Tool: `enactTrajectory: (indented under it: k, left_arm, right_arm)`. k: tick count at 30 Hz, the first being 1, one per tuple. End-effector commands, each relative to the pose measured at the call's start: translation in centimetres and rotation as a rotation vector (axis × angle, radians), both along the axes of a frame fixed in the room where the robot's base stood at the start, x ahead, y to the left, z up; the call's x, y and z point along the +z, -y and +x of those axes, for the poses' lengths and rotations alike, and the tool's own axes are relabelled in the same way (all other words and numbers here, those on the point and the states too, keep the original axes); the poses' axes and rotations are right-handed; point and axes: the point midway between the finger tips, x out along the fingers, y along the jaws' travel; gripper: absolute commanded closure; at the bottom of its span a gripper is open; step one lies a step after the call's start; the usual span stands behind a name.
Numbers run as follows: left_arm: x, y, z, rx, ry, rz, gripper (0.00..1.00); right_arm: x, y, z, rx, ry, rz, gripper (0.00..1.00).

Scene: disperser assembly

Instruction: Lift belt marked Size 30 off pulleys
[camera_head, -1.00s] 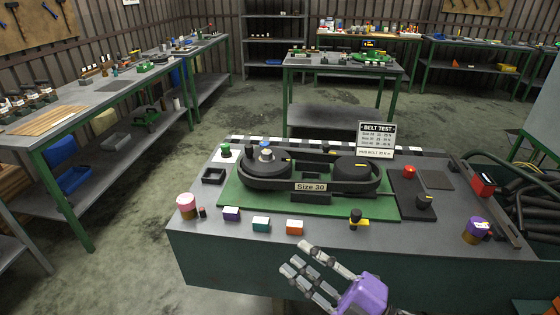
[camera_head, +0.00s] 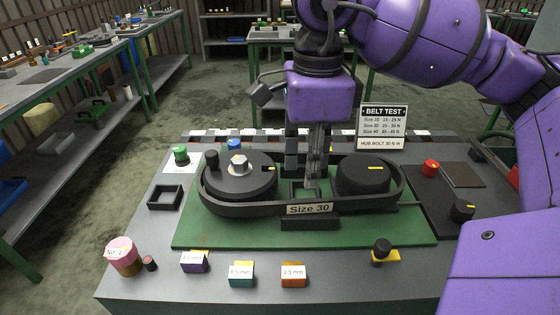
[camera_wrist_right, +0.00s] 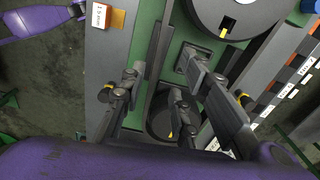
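The black Size 30 belt (camera_head: 246,207) loops around two black pulleys on the green base plate (camera_head: 200,237); its label faces me. The left pulley (camera_head: 240,180) has a silver hub bolt and a black knob; the right pulley (camera_head: 362,176) has a yellow mark. My right gripper (camera_head: 303,183) points down between the pulleys, inside or over the loop. In the right wrist view its fingers (camera_wrist_right: 160,70) are spread with a gap, near a dark strip (camera_wrist_right: 158,48) that looks like a belt run. I cannot tell whether they touch it. My left gripper is not in view in the head camera.
The Belt Test sign (camera_head: 383,126) stands behind the right pulley. Small labelled boxes, including an orange one (camera_head: 293,274), line the table's front. A black-and-yellow knob (camera_head: 383,252), a pink-topped pot (camera_head: 122,255) and a red button (camera_head: 431,168) stand around the plate.

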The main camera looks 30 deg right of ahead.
Motion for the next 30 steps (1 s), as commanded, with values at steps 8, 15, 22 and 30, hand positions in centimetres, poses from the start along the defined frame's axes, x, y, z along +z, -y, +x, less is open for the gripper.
enactTrajectory:
  k: [8,15,22,30]
  left_arm:
    - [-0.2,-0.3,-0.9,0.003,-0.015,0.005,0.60]
    - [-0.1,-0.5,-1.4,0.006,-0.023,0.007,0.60]
    - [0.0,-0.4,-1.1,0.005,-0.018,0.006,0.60]
    - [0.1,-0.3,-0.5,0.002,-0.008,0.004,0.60]
  right_arm:
    - [-3.0,0.2,-0.1,-0.001,-0.004,-0.005,0.71]
    - [-6.5,0.2,-0.2,0.000,-0.003,-0.002,0.71]
    - [-7.6,0.2,-0.2,0.000,0.000,-0.001,0.71]
    - [-7.6,0.2,-0.2,0.000,-0.001,0.000,0.91]
